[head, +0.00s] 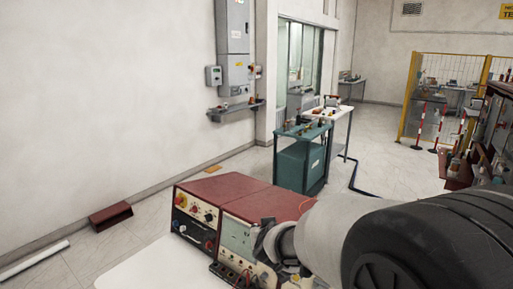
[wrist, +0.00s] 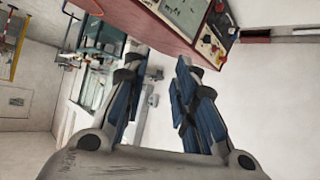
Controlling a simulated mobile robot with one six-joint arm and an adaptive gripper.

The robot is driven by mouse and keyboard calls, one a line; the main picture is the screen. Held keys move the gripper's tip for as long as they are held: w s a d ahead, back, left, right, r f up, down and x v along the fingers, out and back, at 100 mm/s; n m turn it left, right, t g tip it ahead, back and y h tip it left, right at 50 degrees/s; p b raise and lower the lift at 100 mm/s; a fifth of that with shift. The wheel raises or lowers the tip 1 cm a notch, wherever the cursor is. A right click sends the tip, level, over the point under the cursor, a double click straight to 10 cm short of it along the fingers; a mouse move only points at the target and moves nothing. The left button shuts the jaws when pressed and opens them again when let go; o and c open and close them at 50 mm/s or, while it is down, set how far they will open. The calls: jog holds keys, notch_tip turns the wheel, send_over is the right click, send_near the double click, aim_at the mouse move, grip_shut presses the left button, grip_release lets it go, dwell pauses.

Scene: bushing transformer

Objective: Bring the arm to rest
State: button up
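My arm (head: 375,245) reaches in from the lower right of the head view. My gripper (head: 270,243) is at its far end, in front of the red-topped test instrument (head: 265,202); its fingers are hard to make out there. In the wrist view my gripper (wrist: 155,75) shows two fingers with blue pads standing apart, with nothing between them. The instrument also shows at the top of the wrist view (wrist: 140,18), beyond the fingertips. I cannot tell whether the gripper touches it.
A teal cart (head: 302,165) and a white table (head: 335,117) stand further back. A grey wall cabinet (head: 233,45) hangs at the left. A dark red box (head: 110,216) and a white tube (head: 35,260) lie on the floor. Yellow fencing (head: 410,90) stands at the right.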

jog(key=s+d+r+g+y, duration=0.1)
jog(key=s+d+r+g, duration=0.15)
jog(key=s, duration=0.65)
jog(key=s+d+r+g, duration=0.1)
jog(key=s+d+r, duration=0.15)
jog(key=s, duration=0.65)
jog(key=s+d+f+g+h, duration=0.1)
jog(key=s+d, duration=0.2)
jog(key=s, duration=0.6)
jog(key=s+d+f+m+g+h, duration=0.1)
jog(key=s+d+f+g, duration=0.1)
jog(key=s, duration=0.7)
jog(key=shift+s+d+m+b, duration=0.3)
jog(key=shift+d+b, duration=0.15)
jog(key=shift+d, duration=0.45)
